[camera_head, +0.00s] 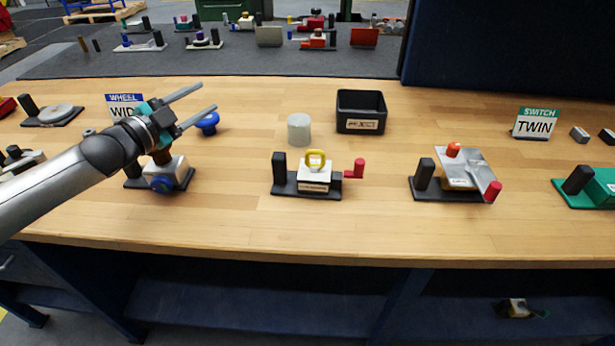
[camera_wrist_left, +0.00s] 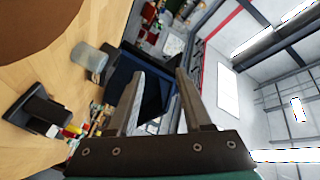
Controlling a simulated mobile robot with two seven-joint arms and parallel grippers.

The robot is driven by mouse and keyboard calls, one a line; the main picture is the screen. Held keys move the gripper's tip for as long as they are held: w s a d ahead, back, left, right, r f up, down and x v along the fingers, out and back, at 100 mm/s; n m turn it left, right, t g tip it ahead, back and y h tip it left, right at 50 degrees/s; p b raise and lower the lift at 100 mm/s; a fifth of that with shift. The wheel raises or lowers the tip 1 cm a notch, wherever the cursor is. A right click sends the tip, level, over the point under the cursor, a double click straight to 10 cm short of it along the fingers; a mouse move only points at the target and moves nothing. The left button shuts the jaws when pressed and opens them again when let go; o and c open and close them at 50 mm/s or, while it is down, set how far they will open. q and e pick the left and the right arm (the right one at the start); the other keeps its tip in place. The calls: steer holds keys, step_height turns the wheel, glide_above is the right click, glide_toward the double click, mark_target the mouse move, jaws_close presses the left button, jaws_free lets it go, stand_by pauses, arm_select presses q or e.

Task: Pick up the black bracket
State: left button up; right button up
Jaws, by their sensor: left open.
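No part is clearly marked as the black bracket. A small black piece (camera_head: 607,135) lies at the right edge of the bench and could be it; its shape is too small and cut off to tell. Black posts also stand on several fixtures, such as the one at the middle (camera_head: 279,168). My left gripper (camera_head: 207,97) is raised over the left part of the bench, far from the small black piece. Its two fingers are apart and empty, as the left wrist view also shows (camera_wrist_left: 158,73). My right gripper is in neither view.
A black reject bin (camera_head: 361,125) and a grey cylinder (camera_head: 299,130) stand mid-bench. A valve fixture (camera_head: 165,172) sits below my left gripper, with a blue knob (camera_head: 208,123) nearby. The front strip is clear.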

arm_select(q)
steer(key=w+d+n+g+y, duration=0.1)
steer(key=w+d+n+y, duration=0.3)
steer(key=n, duration=0.3)
steer(key=n+g+y, duration=0.4)
steer(key=n+g, duration=0.4)
steer(key=g, duration=0.2)
glide_toward(278, 155)
steer(key=x, duration=0.5)
steer(key=shift+a, duration=0.2)
steer(key=shift+d+x, duration=0.15)
steer(key=shift+x, duration=1.25)
steer(key=shift+d+x, duration=0.1)
steer(key=shift+x, duration=1.3)
